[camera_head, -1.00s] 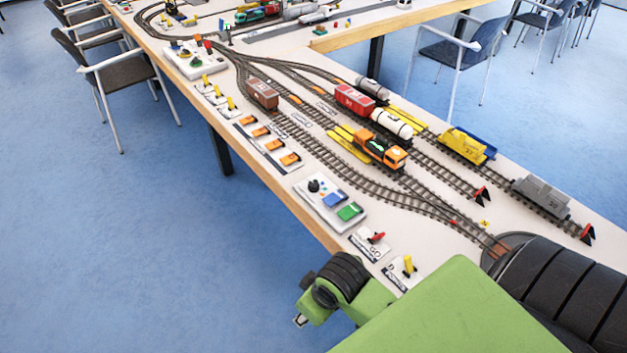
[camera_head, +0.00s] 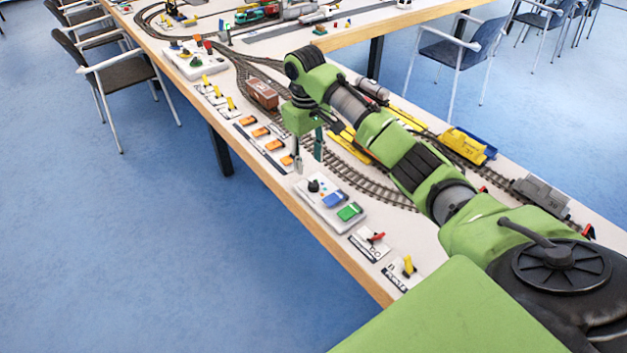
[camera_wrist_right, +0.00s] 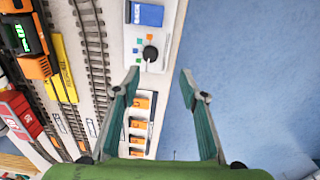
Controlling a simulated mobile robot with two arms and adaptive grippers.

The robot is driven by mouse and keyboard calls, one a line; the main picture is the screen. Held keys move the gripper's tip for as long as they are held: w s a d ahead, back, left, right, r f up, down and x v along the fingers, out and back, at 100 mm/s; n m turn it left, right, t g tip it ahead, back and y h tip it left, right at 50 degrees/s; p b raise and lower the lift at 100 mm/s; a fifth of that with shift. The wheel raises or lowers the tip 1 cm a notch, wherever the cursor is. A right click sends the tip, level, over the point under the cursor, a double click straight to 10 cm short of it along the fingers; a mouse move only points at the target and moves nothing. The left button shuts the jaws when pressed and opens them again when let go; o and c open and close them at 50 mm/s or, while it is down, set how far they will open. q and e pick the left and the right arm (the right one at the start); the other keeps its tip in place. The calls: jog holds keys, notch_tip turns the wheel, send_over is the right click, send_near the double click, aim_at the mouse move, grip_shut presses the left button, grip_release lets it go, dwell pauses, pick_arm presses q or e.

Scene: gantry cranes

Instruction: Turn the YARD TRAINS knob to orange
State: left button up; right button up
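The black knob (camera_head: 314,186) stands on a white control box (camera_head: 325,212) with a blue and a green button, near the table's front edge. In the right wrist view the knob (camera_wrist_right: 150,53) has small coloured marks beside it; which mark it points at is too small to tell. My right gripper (camera_head: 308,157) points down over the table just behind the knob. In the right wrist view its two fingers (camera_wrist_right: 160,72) are spread wide with nothing between the tips, and the knob lies just beyond them, apart from both. My left gripper is not in view.
Orange switches (camera_head: 273,144) stand in a row just beyond the box. A red lever (camera_head: 376,237) and a yellow lever (camera_head: 408,265) stand on the near side. Tracks with wagons, such as the brown one (camera_head: 263,94), run behind.

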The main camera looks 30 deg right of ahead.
aim_at(314, 184)
jog(key=shift+m, duration=0.3)
jog(key=f, duration=0.3)
jog(key=d+f, duration=0.1)
jog(key=f, duration=0.3)
jog(key=d+f+p, duration=0.1)
jog(key=f, duration=0.2)
jog(key=shift+w+d+f, duration=0.1)
jog(key=shift+w+f, duration=0.1)
jog(key=shift+w, duration=0.2)
jog(key=c, duration=1.1)
